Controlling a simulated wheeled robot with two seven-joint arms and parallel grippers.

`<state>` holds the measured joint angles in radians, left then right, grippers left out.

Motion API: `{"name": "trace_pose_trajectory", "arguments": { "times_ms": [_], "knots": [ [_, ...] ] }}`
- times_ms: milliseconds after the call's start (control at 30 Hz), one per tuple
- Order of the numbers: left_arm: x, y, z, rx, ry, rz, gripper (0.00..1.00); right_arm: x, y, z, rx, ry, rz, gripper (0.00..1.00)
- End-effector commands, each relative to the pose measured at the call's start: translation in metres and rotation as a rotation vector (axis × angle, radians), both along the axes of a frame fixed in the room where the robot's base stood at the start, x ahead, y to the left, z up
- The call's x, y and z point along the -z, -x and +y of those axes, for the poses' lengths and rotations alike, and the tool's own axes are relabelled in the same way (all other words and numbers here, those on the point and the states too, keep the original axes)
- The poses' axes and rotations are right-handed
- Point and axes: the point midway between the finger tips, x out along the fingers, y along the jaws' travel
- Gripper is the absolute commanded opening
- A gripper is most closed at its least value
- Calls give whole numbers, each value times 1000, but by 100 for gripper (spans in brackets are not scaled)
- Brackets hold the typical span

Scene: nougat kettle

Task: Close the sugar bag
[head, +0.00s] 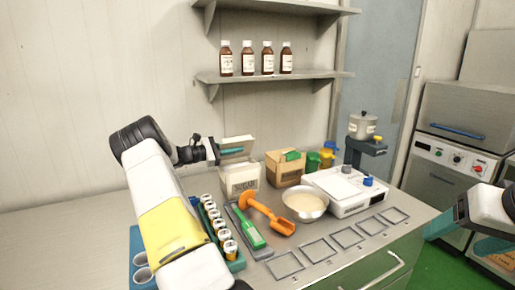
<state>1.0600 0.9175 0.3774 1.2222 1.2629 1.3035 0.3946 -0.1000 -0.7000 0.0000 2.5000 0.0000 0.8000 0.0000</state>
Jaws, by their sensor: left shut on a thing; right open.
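The sugar bag (241,180) is a white, box-shaped bag labelled SUGAR, standing upright at the back of the counter. Its pale top flap (238,141) is raised above the opening, with a teal strip below it. My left gripper (219,150) is at the left edge of this flap and shut on it; the fingertips are small and the exact contact is hard to make out. My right gripper (459,212) is open and empty at the right, away from the bag, beyond the counter's right end.
A cardboard box (286,168) stands just right of the bag. An orange scoop (268,214), a green-handled tool (249,232), a bowl of pale powder (305,203) and a white scale (345,190) crowd the front. A rack of jars (218,228) is beside my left arm. Shelves hang above.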

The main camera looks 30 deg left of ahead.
Motion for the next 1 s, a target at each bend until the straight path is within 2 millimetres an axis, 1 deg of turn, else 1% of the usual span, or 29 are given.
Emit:
{"name": "trace_pose_trajectory", "arguments": {
  "times_ms": [100,133,200,233,500,600,667,1000],
  "knots": [
    [-2,0,0,0,0,-3,0,0,0,0,0,0,0,69],
    [-2,0,0,0,0,-3,19,0,0,0,0,0,0,69],
    [-2,0,0,0,0,-3,33,0,0,0,0,0,0,69],
    [-2,0,0,0,1,-2,37,0,0,0,0,0,0,69],
    [-1,0,0,1,1,-1,37,0,0,0,0,0,0,69],
    [0,3,3,-1,0,0,37,0,0,0,0,0,0,69],
    [0,8,8,-4,0,0,37,0,0,0,0,0,0,69],
    [-1,51,42,-2,0,0,37,0,0,0,0,0,0,69]
  ]
}}
